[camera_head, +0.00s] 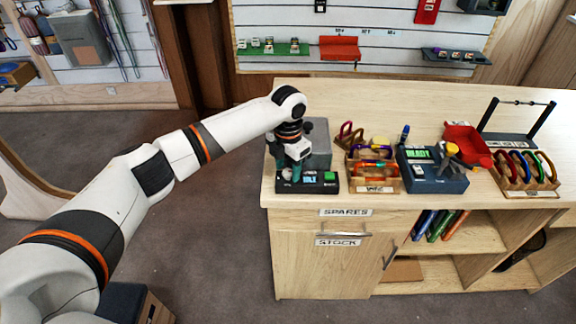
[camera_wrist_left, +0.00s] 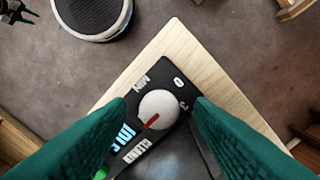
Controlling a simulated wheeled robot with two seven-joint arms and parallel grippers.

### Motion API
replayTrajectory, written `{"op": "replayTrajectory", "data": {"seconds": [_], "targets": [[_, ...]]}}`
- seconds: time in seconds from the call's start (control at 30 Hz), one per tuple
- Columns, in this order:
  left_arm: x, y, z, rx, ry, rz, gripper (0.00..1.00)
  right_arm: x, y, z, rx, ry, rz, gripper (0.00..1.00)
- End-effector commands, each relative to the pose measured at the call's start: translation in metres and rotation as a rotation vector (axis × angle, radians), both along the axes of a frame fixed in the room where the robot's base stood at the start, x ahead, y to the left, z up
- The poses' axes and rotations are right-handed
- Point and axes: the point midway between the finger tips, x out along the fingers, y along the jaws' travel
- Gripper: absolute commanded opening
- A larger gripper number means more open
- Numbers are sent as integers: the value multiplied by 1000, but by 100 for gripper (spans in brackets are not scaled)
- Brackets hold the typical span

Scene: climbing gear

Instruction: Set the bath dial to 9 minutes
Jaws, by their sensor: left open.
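The bath unit (camera_head: 318,148) is a grey box with a black front panel, at the left front corner of the counter. In the left wrist view its dial (camera_wrist_left: 163,104) is a round pale knob with a red pointer line toward the picture's lower left. Lettering, including "MIN" (camera_wrist_left: 140,86), surrounds it, but the numbers are too small to read. A cyan display (camera_wrist_left: 122,138) and a green button (camera_head: 329,176) are also on the panel. My left gripper (camera_head: 286,170) is open, its green fingers on either side of the dial, with gaps visible. My right gripper is out of view.
To the right on the counter (camera_head: 370,88) stand a wooden tray of coloured gear (camera_head: 375,186), a blue device with a green screen (camera_head: 434,178), a red tray (camera_head: 466,143) and a rack of carabiners (camera_head: 525,180). A round dark-topped object (camera_wrist_left: 93,12) is on the floor.

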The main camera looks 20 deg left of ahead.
Motion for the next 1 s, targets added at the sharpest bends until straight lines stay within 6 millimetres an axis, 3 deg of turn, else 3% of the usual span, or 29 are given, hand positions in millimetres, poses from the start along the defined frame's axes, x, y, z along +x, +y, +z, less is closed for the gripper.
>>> {"op": "replayTrajectory", "data": {"seconds": [0.23, 0.7, 1.0], "targets": [[1, 0, 16, -1, -3, 0, 48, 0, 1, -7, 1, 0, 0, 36], [0, 0, 106, 0, -2, 0, 48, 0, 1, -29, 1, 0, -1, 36], [0, 0, 121, 0, 0, 0, 48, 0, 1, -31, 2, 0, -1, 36]]}}
